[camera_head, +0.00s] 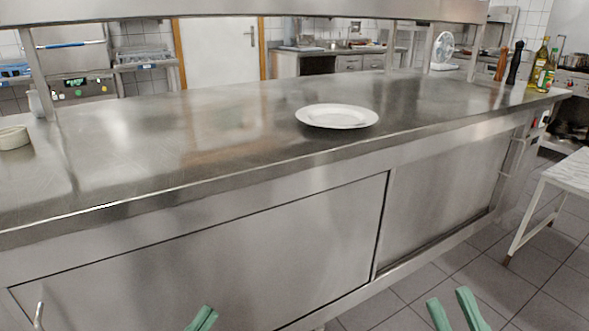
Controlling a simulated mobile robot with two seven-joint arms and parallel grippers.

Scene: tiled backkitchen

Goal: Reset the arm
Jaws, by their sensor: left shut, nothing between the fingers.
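My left gripper (202,318) shows at the bottom edge, left of centre, with its green fingertips together and nothing visible between them. My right gripper (452,307) shows at the bottom right, its two green fingers apart with an empty gap between them. Both are low in front of the steel counter's cabinet front, and only the finger ends are in view. The rest of both arms is out of the picture.
The steel counter (220,125) spans the view, with a white plate (337,116) on it. A small bowl (14,138) sits at the far left. Bottles (541,62) and pepper mills (514,63) stand at the right end. A white table (571,172) is at the right; tiled floor is clear beside it.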

